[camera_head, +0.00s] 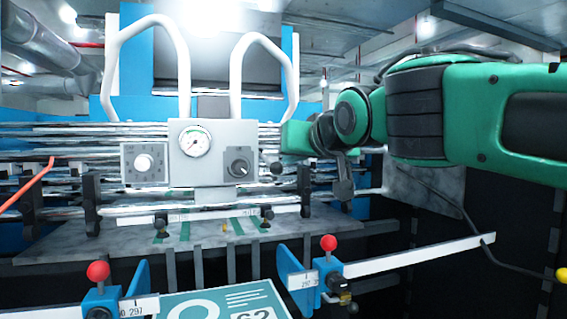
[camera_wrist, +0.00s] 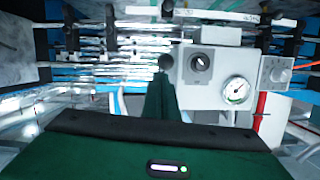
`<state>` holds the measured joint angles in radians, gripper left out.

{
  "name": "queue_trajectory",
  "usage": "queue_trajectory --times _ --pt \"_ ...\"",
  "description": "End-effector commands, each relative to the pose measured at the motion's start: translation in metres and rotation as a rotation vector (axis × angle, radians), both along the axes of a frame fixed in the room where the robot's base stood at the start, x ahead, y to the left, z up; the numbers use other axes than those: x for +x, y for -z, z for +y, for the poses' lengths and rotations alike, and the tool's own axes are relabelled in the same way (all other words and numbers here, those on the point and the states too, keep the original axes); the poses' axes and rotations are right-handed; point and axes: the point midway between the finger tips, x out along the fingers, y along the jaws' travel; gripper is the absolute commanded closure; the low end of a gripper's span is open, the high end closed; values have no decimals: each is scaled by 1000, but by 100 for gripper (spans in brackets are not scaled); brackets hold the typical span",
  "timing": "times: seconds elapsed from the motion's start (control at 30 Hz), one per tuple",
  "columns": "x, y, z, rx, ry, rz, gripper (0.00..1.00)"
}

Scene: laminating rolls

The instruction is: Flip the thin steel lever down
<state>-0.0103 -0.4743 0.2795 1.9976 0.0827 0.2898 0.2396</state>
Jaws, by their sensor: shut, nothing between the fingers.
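I cannot make out a thin steel lever for certain. A small dark ball end (camera_head: 277,168) sits at the right side of the grey control box (camera_head: 200,130); it also shows in the wrist view (camera_wrist: 166,62). Any shaft behind it is hidden or too thin to see. My gripper (camera_head: 290,137) is shut and empty, just above and to the right of the ball in the head view. In the upside-down wrist view, the green fingers of my gripper (camera_wrist: 160,92) point at the ball; I cannot tell whether they touch it.
The box carries a round gauge (camera_head: 195,141) and two dials. White bent bars (camera_head: 265,75) rise behind it. Rollers run across the back. An orange rod (camera_head: 30,185) is at left. Red-knobbed guides (camera_head: 328,243) stand in front. A yellow ball (camera_head: 561,274) is at lower right.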

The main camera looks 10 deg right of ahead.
Motion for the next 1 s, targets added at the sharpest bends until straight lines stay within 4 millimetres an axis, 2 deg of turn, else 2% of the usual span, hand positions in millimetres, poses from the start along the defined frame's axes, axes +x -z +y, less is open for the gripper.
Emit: queue_trajectory --times 0.03,0.2,0.5,0.7,1.0 --pt "-13 2 0 -1 -2 -3 100" --pt "-44 11 -2 0 -6 -7 100" --pt "-83 25 -8 0 -6 -8 100" --pt "-92 28 -9 -1 -6 -7 100" --pt "-92 28 -9 0 -6 -7 100"
